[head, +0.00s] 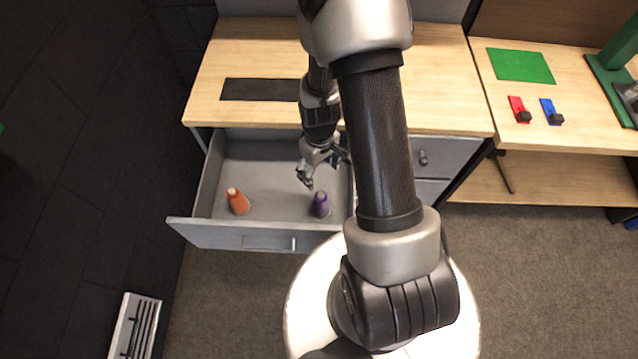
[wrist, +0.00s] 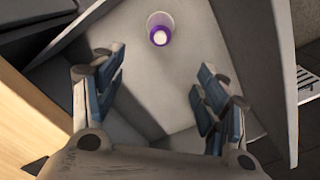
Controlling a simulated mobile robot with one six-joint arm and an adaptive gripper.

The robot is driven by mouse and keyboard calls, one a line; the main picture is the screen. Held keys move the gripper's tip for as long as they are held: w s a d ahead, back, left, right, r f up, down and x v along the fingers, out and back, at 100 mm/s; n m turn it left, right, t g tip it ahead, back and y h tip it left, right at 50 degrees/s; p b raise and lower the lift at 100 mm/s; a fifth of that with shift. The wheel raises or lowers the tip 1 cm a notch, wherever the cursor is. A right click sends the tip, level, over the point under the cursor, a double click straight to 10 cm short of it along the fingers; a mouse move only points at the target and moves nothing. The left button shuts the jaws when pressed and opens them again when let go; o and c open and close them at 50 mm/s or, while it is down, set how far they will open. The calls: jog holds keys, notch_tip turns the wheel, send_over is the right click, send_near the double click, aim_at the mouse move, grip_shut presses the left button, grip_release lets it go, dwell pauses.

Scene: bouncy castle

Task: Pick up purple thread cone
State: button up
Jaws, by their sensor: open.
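The purple thread cone (head: 320,205) stands in the open grey drawer, near its front wall and right of the orange cone. In the wrist view the purple cone (wrist: 160,30) shows from above, beyond the fingertips and between their lines. My gripper (head: 308,178) is over the drawer, a little behind and left of the purple cone in the head view. In the wrist view my gripper (wrist: 158,82) is open and empty, with its two blue-padded fingers wide apart. The cone is apart from both fingers.
An orange thread cone (head: 238,201) stands in the drawer (head: 268,238) at the left. The drawer walls surround both cones. The wooden desktop (head: 240,60) with a dark mat (head: 258,90) lies behind. A second table at the right holds a red clamp (head: 519,110) and a blue one (head: 551,112).

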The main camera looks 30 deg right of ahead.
aim_at(320, 194)
notch_tip(320, 194, down, 13)
jog(key=b, duration=0.4)
jog(key=shift+s+r, duration=0.1)
notch_tip(320, 194, down, 5)
jog(key=shift+s+d+f+b, duration=0.1)
jog(key=shift+s+b, duration=0.05)
jog(key=shift+b, duration=1)
jog(key=c, duration=1.3)
jog(key=shift+r, duration=0.2)
